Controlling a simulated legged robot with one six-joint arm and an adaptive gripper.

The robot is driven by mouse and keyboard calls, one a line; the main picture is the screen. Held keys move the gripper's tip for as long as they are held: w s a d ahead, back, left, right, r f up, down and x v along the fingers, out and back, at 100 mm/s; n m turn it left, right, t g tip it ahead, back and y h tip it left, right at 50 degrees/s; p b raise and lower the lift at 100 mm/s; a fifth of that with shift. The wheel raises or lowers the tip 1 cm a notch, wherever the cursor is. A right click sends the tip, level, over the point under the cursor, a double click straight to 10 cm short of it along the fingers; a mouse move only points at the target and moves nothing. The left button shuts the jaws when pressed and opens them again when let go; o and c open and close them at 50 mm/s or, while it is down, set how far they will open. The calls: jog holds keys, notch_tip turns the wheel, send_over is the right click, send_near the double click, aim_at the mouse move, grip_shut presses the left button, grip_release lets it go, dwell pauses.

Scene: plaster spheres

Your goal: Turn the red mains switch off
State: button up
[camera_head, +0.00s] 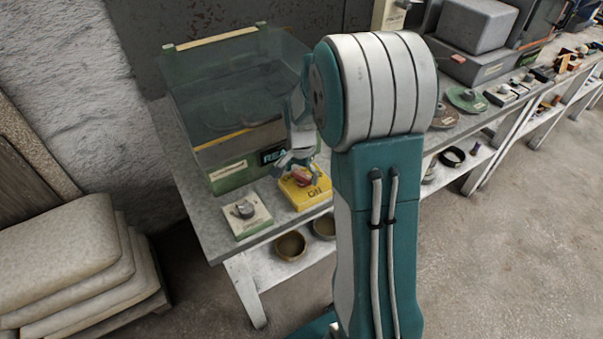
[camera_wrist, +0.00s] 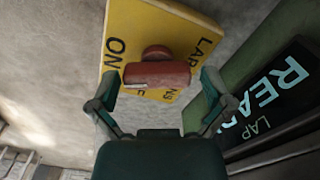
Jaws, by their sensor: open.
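The red mains switch (camera_head: 303,178) is a rotary knob with a bar handle on a yellow plate (camera_head: 312,199) at the bench's front edge. In the wrist view the red switch (camera_wrist: 157,74) shows a white mark at the left end of its bar. "ON" stands on the yellow plate (camera_wrist: 122,30) to the left; lettering below is partly hidden by the bar. My gripper (camera_wrist: 158,82) is open, with one finger on each side of the bar and gaps visible. In the head view my gripper (camera_head: 289,162) is just above the switch.
A lit "LAP READY" display (camera_wrist: 275,95) is close to the right of my gripper in the wrist view. A clear-covered machine (camera_head: 230,100) stands behind the switch. A grey knob on a pale plate (camera_head: 247,214) lies left. Bowls (camera_head: 290,246) sit on the lower shelf.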

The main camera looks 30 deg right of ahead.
jog(key=c, duration=0.8)
jog(key=shift+d, duration=0.25)
jog(key=shift+c, duration=0.3)
jog(key=shift+n, duration=0.3)
jog(key=n, duration=0.2)
jog(key=shift+w+n, duration=0.1)
jog(key=shift+n, duration=0.2)
jog(key=n, duration=0.3)
jog(key=shift+r+n, duration=0.1)
jog(key=shift+n, duration=0.2)
jog(key=n, duration=0.6)
